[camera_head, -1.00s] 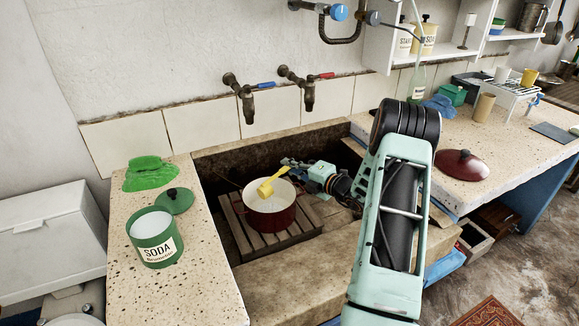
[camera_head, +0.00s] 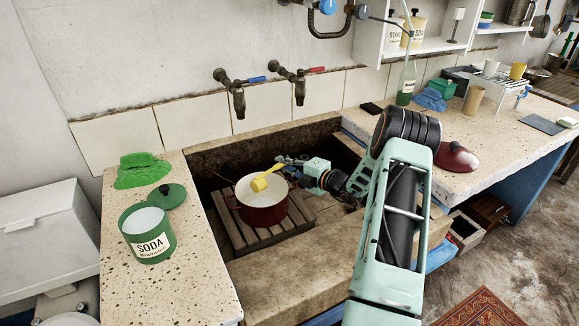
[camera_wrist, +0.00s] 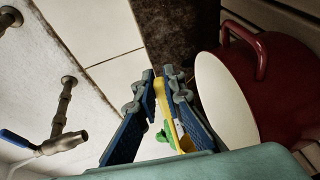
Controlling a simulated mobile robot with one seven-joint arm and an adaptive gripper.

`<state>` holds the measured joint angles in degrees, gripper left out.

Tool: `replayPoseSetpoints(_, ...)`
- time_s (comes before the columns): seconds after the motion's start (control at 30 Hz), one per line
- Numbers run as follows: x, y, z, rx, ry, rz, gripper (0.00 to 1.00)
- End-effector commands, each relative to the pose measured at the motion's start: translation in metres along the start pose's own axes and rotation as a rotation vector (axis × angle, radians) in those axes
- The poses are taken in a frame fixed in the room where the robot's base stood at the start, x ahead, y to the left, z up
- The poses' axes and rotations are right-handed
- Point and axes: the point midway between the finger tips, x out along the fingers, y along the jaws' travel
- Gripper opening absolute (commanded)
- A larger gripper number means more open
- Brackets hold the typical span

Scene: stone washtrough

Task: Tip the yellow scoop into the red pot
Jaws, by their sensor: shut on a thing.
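The red pot (camera_head: 262,214) stands open on a wooden slatted rack in the stone trough, its pale inside showing. It also shows in the wrist view (camera_wrist: 282,100), at the right. The yellow scoop (camera_head: 259,184) is over the pot's opening, near its upper rim. My gripper (camera_head: 281,164) is at the pot's far side, shut on the scoop's handle. In the wrist view my gripper (camera_wrist: 160,82) has the yellow scoop (camera_wrist: 170,118) between its fingers, beside the pot. The scoop's contents, and any powder in the pot, cannot be made out.
The slatted rack (camera_head: 246,238) lies in the stone trough (camera_head: 290,270). An open green soda tin (camera_head: 148,236) with white contents, its lid (camera_head: 166,196) and a green cloth (camera_head: 142,170) are on the left counter. Two taps (camera_head: 236,100) hang above. A dark red lid (camera_head: 456,158) lies right.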

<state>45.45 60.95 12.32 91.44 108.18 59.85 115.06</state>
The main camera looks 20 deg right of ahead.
Motion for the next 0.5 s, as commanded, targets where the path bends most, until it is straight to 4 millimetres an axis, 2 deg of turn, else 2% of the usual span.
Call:
replayPoseSetpoints(0.1, 0.004, 0.005, -0.005, -0.044, -0.001, 0.001, 0.00)
replayPoseSetpoints(0.5, -0.001, 0.028, -0.020, -0.302, -0.044, 0.001, 0.00)
